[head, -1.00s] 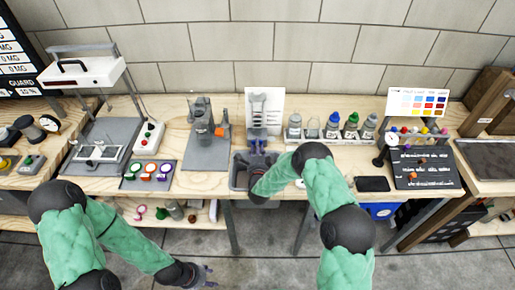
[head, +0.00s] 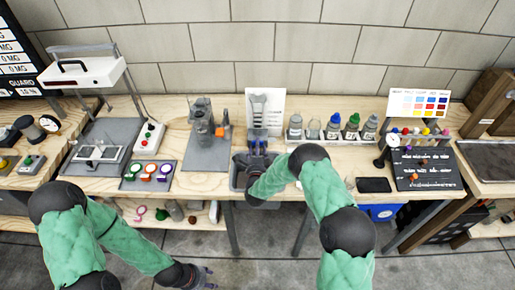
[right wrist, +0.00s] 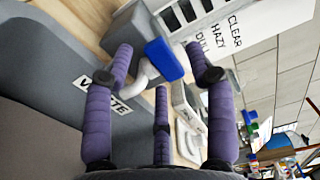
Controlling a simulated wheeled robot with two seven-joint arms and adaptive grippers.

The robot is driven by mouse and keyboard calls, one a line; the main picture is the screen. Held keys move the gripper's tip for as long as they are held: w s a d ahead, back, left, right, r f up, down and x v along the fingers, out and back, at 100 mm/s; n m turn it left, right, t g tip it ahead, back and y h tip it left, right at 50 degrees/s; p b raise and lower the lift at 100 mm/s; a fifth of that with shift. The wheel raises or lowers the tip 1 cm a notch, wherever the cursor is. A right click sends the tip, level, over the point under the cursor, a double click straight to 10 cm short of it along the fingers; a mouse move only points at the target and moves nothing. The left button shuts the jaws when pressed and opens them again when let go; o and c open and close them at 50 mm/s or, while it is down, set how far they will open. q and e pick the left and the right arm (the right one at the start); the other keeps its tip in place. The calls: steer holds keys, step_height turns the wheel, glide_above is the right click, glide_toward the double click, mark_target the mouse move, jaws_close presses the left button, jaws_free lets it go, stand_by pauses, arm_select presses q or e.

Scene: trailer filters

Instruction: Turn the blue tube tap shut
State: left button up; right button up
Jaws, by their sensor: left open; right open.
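The blue tap handle (right wrist: 165,60) sits on a white curved tube below a grey block, in the right wrist view. My right gripper (right wrist: 160,72) is open, with its purple fingers spread around the tap handle; I cannot tell whether any finger touches it. In the head view my right gripper (head: 258,147) is over the grey waste bin (head: 236,175), in front of the white card stand, and the tap is not clearly visible there. My left gripper (head: 206,277) is open and empty, low in front of the bench.
The bin with its WASTE label (right wrist: 112,92) lies close beside my right fingers. The clarity card (head: 272,100) stands behind. A row of bottles (head: 333,125) is to the right, and a grey stand (head: 203,130) with an orange part is to the left.

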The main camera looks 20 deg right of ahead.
steer(key=v, duration=1.1)
steer(key=shift+s, duration=0.3)
steer(key=shift+a, duration=0.1)
